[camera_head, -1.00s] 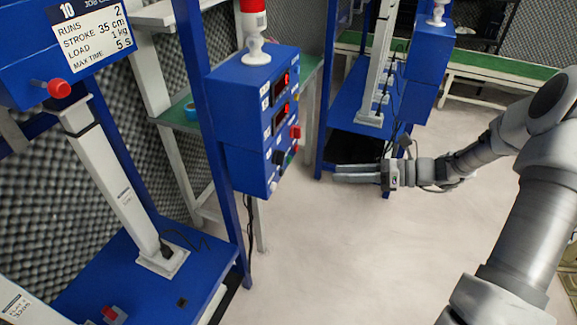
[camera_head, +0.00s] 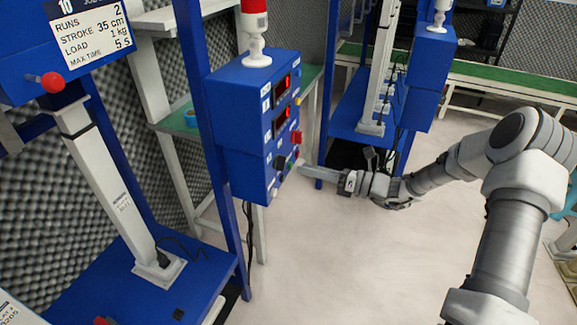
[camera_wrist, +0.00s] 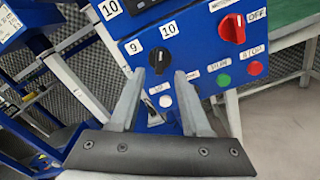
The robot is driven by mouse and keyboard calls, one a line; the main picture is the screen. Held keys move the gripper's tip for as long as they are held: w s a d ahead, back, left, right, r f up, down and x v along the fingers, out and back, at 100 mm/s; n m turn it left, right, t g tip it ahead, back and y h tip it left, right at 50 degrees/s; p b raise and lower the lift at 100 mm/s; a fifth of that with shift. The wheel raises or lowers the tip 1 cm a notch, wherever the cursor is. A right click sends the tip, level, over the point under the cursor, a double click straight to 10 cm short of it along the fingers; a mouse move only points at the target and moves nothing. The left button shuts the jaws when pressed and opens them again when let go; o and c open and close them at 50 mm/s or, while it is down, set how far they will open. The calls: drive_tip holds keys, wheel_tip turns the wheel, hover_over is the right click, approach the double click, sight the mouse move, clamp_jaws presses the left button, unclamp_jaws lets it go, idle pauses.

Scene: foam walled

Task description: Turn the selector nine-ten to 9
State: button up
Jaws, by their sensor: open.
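The selector nine-ten is a black knob (camera_wrist: 160,60) on the blue panel in the wrist view, with a "9" label (camera_wrist: 133,47) at its upper left and a "10" label (camera_wrist: 169,30) at its upper right. Its grip stands roughly upright; I cannot tell which number it points to. My gripper (camera_wrist: 160,73) is open, its two fingers apart on either side of the knob in the picture. I see no clear contact. In the head view my gripper (camera_head: 303,168) is close in front of the blue control box (camera_head: 240,95), whose black knob (camera_head: 279,162) shows small.
In the wrist view a red OFF knob (camera_wrist: 236,28), a green button (camera_wrist: 224,80) and a red button (camera_wrist: 254,68) lie right of the selector. A white round control (camera_wrist: 165,101) lies below it. A blue post (camera_head: 211,130) stands left of the box; floor (camera_head: 345,265) is clear.

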sight(285, 163)
drive_tip(key=x, duration=0.6)
drive_tip(key=shift+a+b, duration=0.15)
drive_tip(key=shift+b, duration=0.15)
drive_tip(key=shift+c, duration=0.3)
clamp_jaws()
